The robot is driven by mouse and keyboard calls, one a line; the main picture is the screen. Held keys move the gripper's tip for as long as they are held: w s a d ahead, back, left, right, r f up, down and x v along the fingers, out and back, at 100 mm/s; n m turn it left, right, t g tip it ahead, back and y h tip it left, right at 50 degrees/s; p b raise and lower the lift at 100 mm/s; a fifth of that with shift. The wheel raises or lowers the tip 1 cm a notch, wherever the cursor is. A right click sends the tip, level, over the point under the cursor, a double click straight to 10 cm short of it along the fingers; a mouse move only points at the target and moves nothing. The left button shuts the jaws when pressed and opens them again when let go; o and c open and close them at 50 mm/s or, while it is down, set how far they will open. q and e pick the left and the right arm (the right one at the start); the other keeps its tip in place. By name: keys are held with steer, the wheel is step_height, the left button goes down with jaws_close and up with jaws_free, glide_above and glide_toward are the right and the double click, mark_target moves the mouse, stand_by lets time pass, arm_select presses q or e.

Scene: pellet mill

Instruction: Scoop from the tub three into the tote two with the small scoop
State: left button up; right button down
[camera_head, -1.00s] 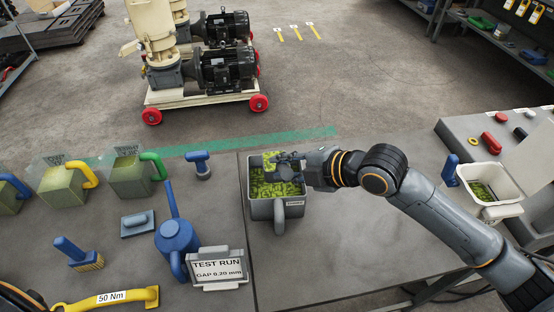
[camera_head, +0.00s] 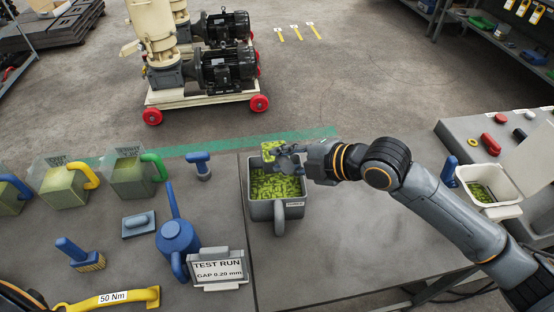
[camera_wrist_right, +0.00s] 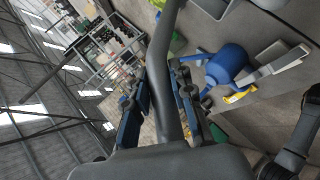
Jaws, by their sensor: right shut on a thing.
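My right gripper (camera_head: 291,158) is shut on the small scoop (camera_head: 270,147), which shows green pellets in it and is held above the back part of a grey tub. The grey tub (camera_head: 277,209) holds many green pellets and has a front handle and a small label too small to read. In the right wrist view, a dark grey handle (camera_wrist_right: 180,75) runs between the blue-grey fingers (camera_wrist_right: 165,100). A white container (camera_head: 511,212) with green pellets stands at the right. I cannot tell which container is tote two. My left gripper is not in view.
Left of the tub are a blue can (camera_head: 178,238), a "TEST RUN" sign (camera_head: 218,268), a blue-handled brush (camera_head: 80,255) and boxes with coloured handles (camera_head: 132,178). The bench right of the tub is bare below my right arm.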

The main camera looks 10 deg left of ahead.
steer(key=shift+r+p, duration=1.05)
steer(key=shift+r, duration=0.65)
steer(key=shift+w, duration=0.1)
